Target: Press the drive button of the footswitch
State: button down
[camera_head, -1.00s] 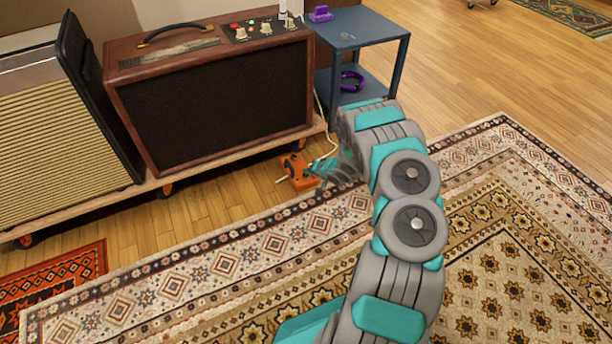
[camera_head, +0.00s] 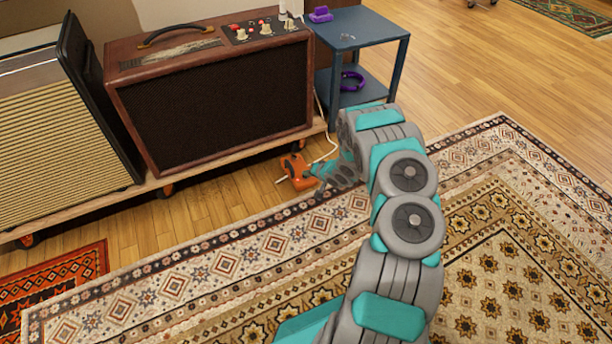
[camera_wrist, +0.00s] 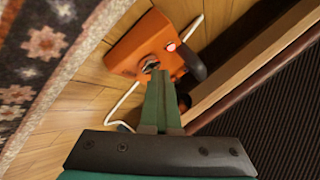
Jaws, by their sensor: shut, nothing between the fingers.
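The footswitch (camera_head: 297,170) is a small orange box on the wooden floor, just past the rug's edge and in front of the amp. In the wrist view, the orange footswitch (camera_wrist: 138,46) has a metal button (camera_wrist: 150,66), a small pinkish-red light and a dark round part at its right side. My gripper (camera_wrist: 157,77) is shut and empty, its green fingertips at the metal button. I cannot tell whether they touch or press it. The fingers hide part of the box's near side. In the head view, my gripper (camera_head: 314,172) is small beside the box's right side.
A brown amp (camera_head: 215,95) stands on a low wheeled wooden platform (camera_head: 240,155) behind the footswitch. A white cable (camera_wrist: 122,104) runs by the box. A blue side table (camera_head: 358,30) stands right of the amp. The patterned rug (camera_head: 520,250) is clear.

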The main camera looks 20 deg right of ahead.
jog(key=shift+r, duration=0.1)
jog(key=shift+r+p, duration=0.45)
jog(key=shift+p, duration=0.45)
jog(key=r+p, duration=0.1)
jog(key=r, duration=0.1)
jog(key=r+p, duration=0.2)
jog(key=d+r+p, duration=0.1)
jog(key=p, duration=0.1)
jog(key=shift+r, duration=0.4)
jog(key=c, duration=1.6)
grip_release()
